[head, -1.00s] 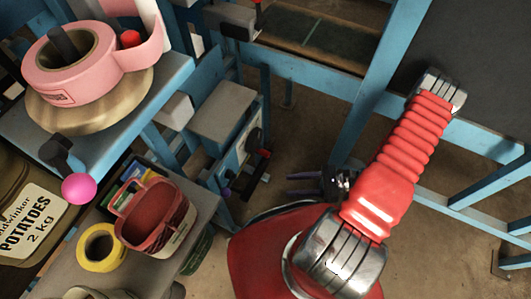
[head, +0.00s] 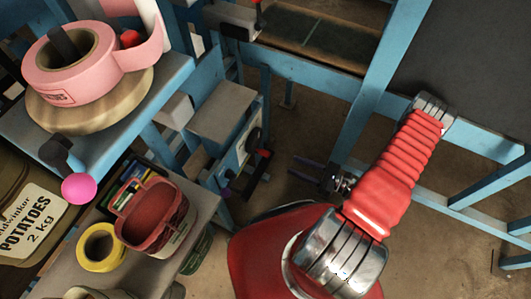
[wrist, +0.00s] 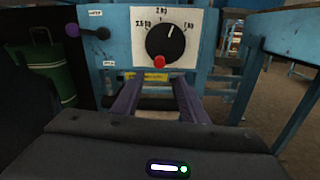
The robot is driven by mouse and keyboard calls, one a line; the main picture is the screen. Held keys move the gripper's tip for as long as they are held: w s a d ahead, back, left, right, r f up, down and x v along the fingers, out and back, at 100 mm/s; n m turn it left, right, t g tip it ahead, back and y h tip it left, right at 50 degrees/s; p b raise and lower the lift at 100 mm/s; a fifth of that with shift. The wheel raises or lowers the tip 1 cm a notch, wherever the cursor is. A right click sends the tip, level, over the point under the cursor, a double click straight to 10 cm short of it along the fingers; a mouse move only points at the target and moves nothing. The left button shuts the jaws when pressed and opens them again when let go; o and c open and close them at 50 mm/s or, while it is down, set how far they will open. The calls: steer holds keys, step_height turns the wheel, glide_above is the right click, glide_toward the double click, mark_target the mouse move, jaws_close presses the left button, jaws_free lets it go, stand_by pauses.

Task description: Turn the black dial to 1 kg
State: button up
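The black dial (wrist: 165,42) sits on a white plate (wrist: 138,50) marked 2.5 kg at left, 2 kg at top and 1 kg at right. Its white pointer line points up and slightly right, between 2 kg and 1 kg. A red knob (wrist: 159,61) is at the dial's lower edge. In the head view the dial (head: 253,140) shows nearly edge-on on the blue machine. My gripper (wrist: 157,80) has two purple fingers, apart and empty, below and in front of the dial. In the head view my gripper (head: 292,165) is right of the dial, with a gap between.
A black lever with a purple ball (wrist: 72,30) sticks out left of the dial plate. A green container (wrist: 46,70) stands at far left. Blue frame posts (head: 370,90) stand near my arm. A bench at left holds a red basket (head: 152,215) and yellow tape (head: 101,247).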

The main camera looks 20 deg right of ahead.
mark_target(266, 153)
steer(key=shift+w+a, duration=0.1)
steer(key=shift+a, duration=0.05)
steer(key=shift+x, duration=6.8)
steer(key=shift+c, duration=0.6)
jaws_close()
